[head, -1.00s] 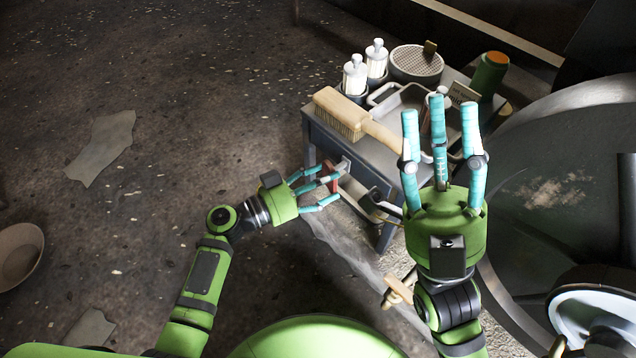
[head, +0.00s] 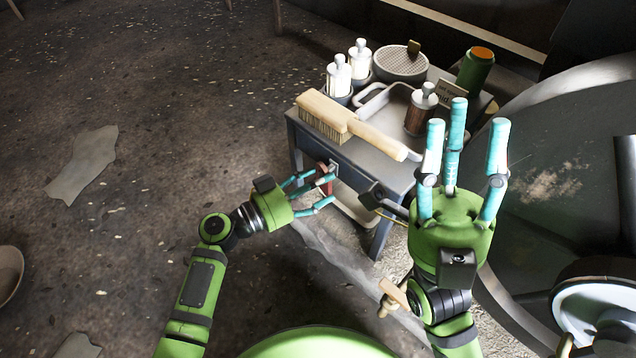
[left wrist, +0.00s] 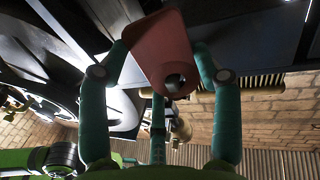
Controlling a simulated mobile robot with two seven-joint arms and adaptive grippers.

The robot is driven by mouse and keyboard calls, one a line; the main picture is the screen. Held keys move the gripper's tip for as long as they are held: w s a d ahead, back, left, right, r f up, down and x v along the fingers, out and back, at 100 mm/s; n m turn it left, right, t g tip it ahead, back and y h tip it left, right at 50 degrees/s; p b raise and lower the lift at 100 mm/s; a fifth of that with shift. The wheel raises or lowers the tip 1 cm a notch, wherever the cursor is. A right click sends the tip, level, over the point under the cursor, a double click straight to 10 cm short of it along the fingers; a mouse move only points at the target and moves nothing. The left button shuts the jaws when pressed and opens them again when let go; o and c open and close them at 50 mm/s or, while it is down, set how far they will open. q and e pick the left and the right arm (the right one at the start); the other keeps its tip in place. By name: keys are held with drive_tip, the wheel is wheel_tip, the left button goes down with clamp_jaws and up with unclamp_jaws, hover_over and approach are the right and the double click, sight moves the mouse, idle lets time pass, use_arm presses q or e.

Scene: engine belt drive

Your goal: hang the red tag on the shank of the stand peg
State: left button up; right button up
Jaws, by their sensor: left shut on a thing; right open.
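The red tag (left wrist: 158,45) is gripped between the fingers of my left gripper (left wrist: 160,72), and the round hole near its end shows in the left wrist view. In the head view the tag (head: 325,182) is a small red patch among the fingertips of my left gripper (head: 323,190), close to the front side of the stand (head: 350,172). A small pale fitting (head: 333,167) on that side is partly hidden by the tag and fingers. I cannot make out the peg's shank or whether the tag touches it. My right gripper (head: 466,118) is open and empty, pointing up.
On the stand are a wooden brush (head: 345,122), white-topped bottles (head: 339,75), a tray (head: 385,110), a round sieve (head: 400,63) and a green cylinder (head: 475,70). A large dark wheel (head: 545,200) stands at the right. The floor at the left is mostly clear.

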use_arm(q)
drive_tip(key=shift+f, duration=0.1)
drive_tip(key=o, duration=1.5)
drive_tip(key=shift+a, duration=0.1)
drive_tip(key=v, duration=1.2)
